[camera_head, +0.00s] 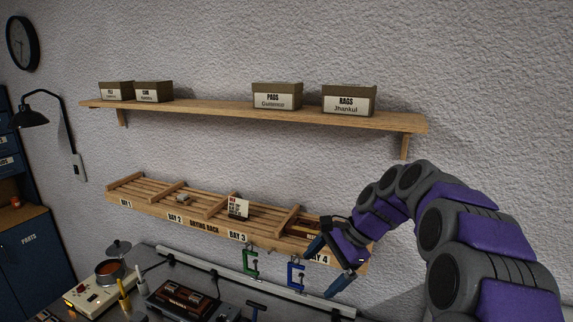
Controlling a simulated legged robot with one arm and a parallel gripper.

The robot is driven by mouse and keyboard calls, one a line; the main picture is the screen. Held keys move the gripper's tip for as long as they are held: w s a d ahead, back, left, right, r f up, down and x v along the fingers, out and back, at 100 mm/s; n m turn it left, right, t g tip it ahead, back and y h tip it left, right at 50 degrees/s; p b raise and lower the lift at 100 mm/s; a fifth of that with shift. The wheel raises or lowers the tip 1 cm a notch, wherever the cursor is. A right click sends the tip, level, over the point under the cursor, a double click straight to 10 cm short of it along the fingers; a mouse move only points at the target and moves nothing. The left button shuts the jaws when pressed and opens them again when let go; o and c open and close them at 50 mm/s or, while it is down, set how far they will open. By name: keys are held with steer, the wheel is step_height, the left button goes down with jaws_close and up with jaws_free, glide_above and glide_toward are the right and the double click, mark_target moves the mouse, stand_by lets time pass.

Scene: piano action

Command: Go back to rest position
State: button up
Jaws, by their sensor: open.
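My gripper (327,266) is open, with its two dark blue fingers spread in front of the right end of the wooden drying rack (208,225). My purple and grey arm reaches in from the lower right. A reddish-brown piece (303,228) lies in the rightmost bay, just behind and left of the gripper. Nothing shows between the fingers. The gripper partly covers the label of the rightmost bay.
A shelf (220,107) with several labelled boxes hangs above the rack. Green (250,262) and blue (296,275) clamps sit below the rack. The bench holds a pot (109,270) on a heater and a dark case (183,300). Wall space between shelf and rack is clear.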

steer(key=s+d+f+n+h+b, duration=0.2)
steer(key=s+f+n+b, duration=0.2)
steer(key=s+f, duration=0.3)
steer(key=s+d+f+n+g+h+b, duration=0.1)
steer(key=s+f+n+b, duration=0.3)
steer(key=s, duration=1.4)
steer(key=s+d+f+n+g+h+b, duration=0.1)
steer(key=s+d+f+n+h+b, duration=0.1)
steer(key=s+f, duration=1)
steer(key=s+n+h+b, duration=0.1)
steer(key=n+b, duration=0.1)
steer(key=b, duration=0.1)
steer(key=shift+d+h, duration=0.3)
steer(key=shift+h, duration=0.1)
